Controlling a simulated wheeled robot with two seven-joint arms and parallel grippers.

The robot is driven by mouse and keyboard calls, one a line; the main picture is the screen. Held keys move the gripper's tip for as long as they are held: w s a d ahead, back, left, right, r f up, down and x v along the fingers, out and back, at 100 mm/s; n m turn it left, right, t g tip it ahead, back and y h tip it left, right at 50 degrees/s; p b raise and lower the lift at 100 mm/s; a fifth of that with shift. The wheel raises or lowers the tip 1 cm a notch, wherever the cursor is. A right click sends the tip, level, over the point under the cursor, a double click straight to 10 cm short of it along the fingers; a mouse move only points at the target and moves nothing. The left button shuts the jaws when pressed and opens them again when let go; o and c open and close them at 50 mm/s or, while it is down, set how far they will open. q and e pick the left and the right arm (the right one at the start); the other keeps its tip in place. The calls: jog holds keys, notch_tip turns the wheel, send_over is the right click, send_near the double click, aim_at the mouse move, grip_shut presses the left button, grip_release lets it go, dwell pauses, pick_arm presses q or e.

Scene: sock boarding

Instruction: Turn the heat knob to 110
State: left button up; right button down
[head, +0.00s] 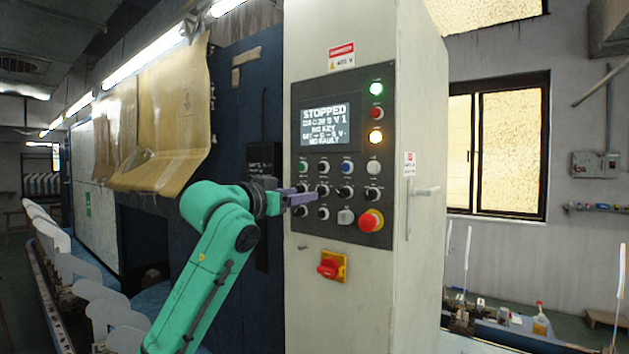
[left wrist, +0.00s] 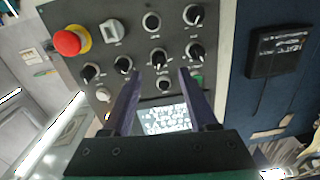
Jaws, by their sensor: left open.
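The control panel (head: 342,160) on the grey cabinet has a row of black knobs, with another black knob at the lower left. Their labels are too small to read, so I cannot tell which is the heat knob or its setting. My left gripper (head: 304,198) is at the panel's left side, in front of the knob rows, partly hiding them. In the left wrist view my left gripper (left wrist: 160,82) is open and empty. A black knob (left wrist: 158,57) shows beyond the gap between its fingers, with other black knobs (left wrist: 123,65) and (left wrist: 195,50) to either side. My right gripper is out of view.
A red emergency stop button (head: 370,220) sits at the panel's lower right. A red switch on a yellow plate (head: 331,266) is below the panel. The screen (head: 325,127) reads STOPPED. A cabinet handle (head: 424,191) sticks out at the right.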

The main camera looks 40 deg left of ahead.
aim_at(316, 190)
pick_arm(q)
jog(key=w, duration=0.1)
jog(key=w+p, duration=0.1)
jog(key=w, duration=0.1)
jog(key=w+p, duration=0.1)
jog(key=w, duration=0.1)
jog(key=shift+w+a+r, duration=0.15)
jog(key=shift+w+a, duration=0.05)
jog(key=shift+a, duration=0.05)
jog(key=shift+w+a, duration=0.1)
jog(key=shift+a, duration=0.05)
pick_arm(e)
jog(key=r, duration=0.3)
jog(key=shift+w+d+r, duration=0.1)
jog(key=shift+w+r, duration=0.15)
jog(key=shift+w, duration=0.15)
pick_arm(q)
jog(key=shift+f, duration=0.2)
grip_shut()
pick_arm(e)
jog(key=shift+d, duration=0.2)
